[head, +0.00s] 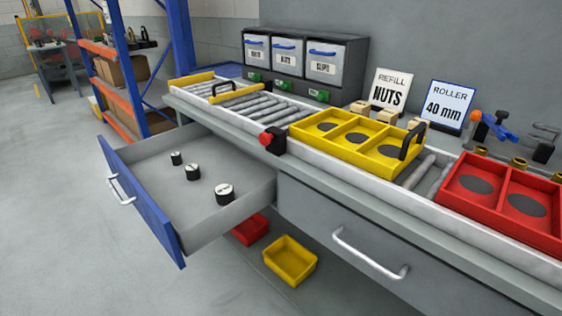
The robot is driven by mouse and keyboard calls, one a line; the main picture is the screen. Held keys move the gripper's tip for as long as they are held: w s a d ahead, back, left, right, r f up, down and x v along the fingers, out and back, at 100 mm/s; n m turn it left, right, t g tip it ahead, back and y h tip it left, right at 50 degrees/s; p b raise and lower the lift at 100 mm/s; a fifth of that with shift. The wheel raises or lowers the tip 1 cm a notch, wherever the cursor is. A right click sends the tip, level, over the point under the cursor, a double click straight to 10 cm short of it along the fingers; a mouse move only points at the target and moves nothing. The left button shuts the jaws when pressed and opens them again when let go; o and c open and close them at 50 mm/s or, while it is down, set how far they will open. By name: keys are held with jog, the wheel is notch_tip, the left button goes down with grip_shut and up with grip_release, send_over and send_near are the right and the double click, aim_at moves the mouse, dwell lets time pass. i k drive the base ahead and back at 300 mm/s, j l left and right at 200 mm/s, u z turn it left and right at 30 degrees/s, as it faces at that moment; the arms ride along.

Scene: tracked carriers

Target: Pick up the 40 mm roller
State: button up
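Three short rollers stand in an open grey drawer with a blue front (140,195) at the left. They have white ends and dark bodies and differ in size. The smallest roller (176,158) is farthest, the middle roller (192,173) is between, and the largest roller (225,194) is nearest. Their markings are too small to read, so I cannot tell which is 40 mm. A sign (447,105) on the bench reads "ROLLER 40 mm". My gripper is not in view.
A roller conveyor (277,110) on the bench carries a yellow tray (345,138) and a red tray (507,198). A red-knobbed black part (273,142) stands at the bench edge. Red (250,229) and yellow (290,260) bins lie below. The floor at left is clear.

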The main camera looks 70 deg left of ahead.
aim_at(177, 157)
jog(key=k+j+z, duration=0.1)
jog(key=z, duration=0.3)
jog(key=j+z, duration=0.1)
jog(key=z, duration=0.3)
jog(key=k+z, duration=0.2)
jog(key=z, duration=0.2)
jog(key=k+j+z, duration=0.1)
jog(key=z, duration=0.3)
jog(key=k+z, duration=0.25)
jog(key=k, duration=0.55)
jog(key=k+l+z, duration=0.2)
jog(key=k, duration=0.6)
jog(key=k+u, duration=0.35)
jog(key=k+j+u, duration=0.15)
jog(key=k+u, duration=0.2)
jog(key=k, duration=0.15)
jog(key=k+j+u, duration=0.35)
jog(key=k+l+u, duration=0.1)
jog(key=u, duration=1.6)
